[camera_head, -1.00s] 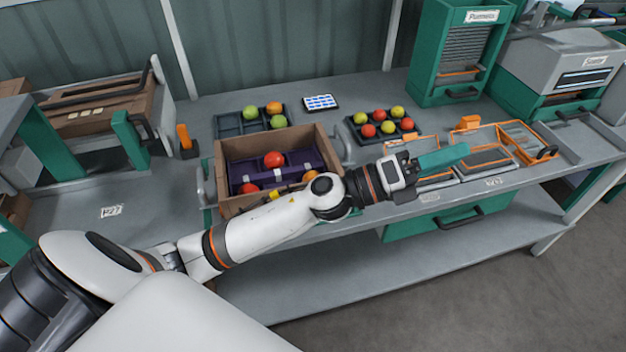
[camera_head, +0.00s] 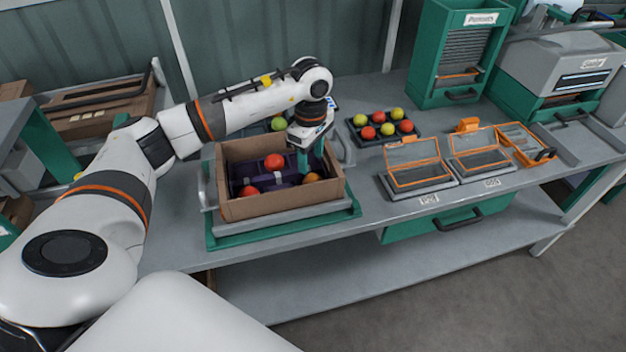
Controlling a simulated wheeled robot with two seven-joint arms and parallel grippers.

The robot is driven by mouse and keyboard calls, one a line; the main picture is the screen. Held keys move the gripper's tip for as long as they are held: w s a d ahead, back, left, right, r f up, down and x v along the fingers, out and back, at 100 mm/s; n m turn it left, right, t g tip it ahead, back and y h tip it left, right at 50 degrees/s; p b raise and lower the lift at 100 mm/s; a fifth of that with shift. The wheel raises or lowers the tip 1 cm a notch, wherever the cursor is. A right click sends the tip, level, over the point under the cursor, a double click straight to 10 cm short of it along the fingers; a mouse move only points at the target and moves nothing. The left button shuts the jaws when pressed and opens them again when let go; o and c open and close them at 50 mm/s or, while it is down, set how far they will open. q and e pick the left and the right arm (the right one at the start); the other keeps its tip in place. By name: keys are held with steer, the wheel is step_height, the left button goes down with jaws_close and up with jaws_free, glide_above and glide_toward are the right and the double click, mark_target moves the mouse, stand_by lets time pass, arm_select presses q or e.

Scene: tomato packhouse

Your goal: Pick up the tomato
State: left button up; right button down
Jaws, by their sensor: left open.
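A brown box (camera_head: 268,208) with a dark purple divided insert stands on the bench. In it I see a red tomato (camera_head: 274,161) near the back middle, another red tomato (camera_head: 249,191) at the front left, and an orange tomato (camera_head: 312,177) at the front right. My left gripper (camera_head: 305,168) points down into the right side of the box, close to the orange tomato. It is open; its fingertips are small and partly hidden, so I cannot tell whether it touches anything. My right gripper is not in view.
A dark tray (camera_head: 357,140) of red and yellow-green tomatoes lies right of the box. Another tray, with a green tomato (camera_head: 278,124), is partly behind my arm.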

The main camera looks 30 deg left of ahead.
mark_target(313, 177)
arm_select(q)
step_height(313, 177, down, 3)
steer(key=shift+r, duration=0.1)
steer(key=shift+d+f+p, duration=0.1)
steer(key=shift+f+p, duration=0.2)
steer(key=shift+p, duration=0.15)
step_height(313, 177, down, 4)
steer(key=shift+d+r+p, duration=0.1)
steer(key=shift+r+p, duration=0.05)
steer(key=shift+p, duration=0.6)
steer(key=shift+w+f, duration=0.1)
steer(key=shift+f, duration=0.35)
steer(key=c, duration=0.3)
